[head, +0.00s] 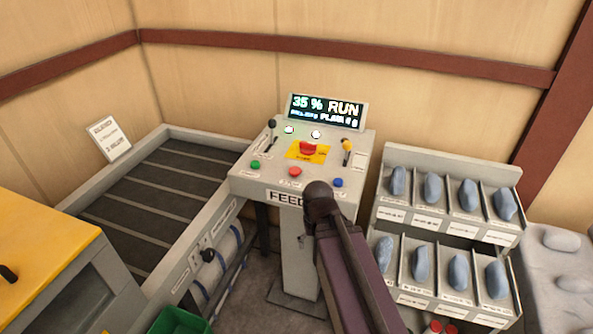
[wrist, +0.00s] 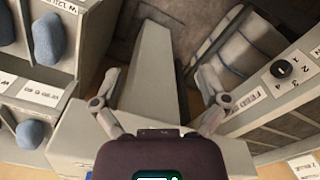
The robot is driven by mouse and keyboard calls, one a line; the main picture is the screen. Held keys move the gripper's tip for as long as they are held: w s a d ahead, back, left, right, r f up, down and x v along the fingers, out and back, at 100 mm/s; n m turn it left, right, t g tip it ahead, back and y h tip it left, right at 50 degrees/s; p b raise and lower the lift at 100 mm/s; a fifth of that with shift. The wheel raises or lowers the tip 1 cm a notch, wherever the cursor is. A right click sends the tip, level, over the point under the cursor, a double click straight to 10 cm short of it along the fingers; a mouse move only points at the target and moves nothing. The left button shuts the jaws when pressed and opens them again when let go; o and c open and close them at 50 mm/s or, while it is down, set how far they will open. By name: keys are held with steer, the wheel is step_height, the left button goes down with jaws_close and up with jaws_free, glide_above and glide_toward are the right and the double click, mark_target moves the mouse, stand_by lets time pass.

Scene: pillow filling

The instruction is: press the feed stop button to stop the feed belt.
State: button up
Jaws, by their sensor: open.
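A grey control console (head: 245,180) marked FEED stands at the middle of the head view. Its front row holds a green button (head: 255,164), a red button (head: 295,171) and a blue button (head: 338,182); their small labels are not legible. A larger red mushroom button (head: 308,148) sits on a yellow plate behind them. The display (head: 326,111) reads 35 % and RUN. The dark feed belt (head: 175,185) lies left of the console. In the wrist view my gripper (wrist: 160,82) is open and empty, its fingers spread, with the console's pedestal (wrist: 157,65) beyond. The fingers are not clear in the head view.
Two levers (head: 346,150) (head: 271,132) stand on the console. A rack of blue-grey pieces (head: 450,222) stands close on the right. A yellow-topped cabinet (head: 40,235) and green bin (head: 180,322) are at lower left. A black knob (head: 208,255) is on the belt's side.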

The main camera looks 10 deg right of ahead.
jaws_close()
steer(key=shift+d, duration=0.1)
stand_by(1.1)
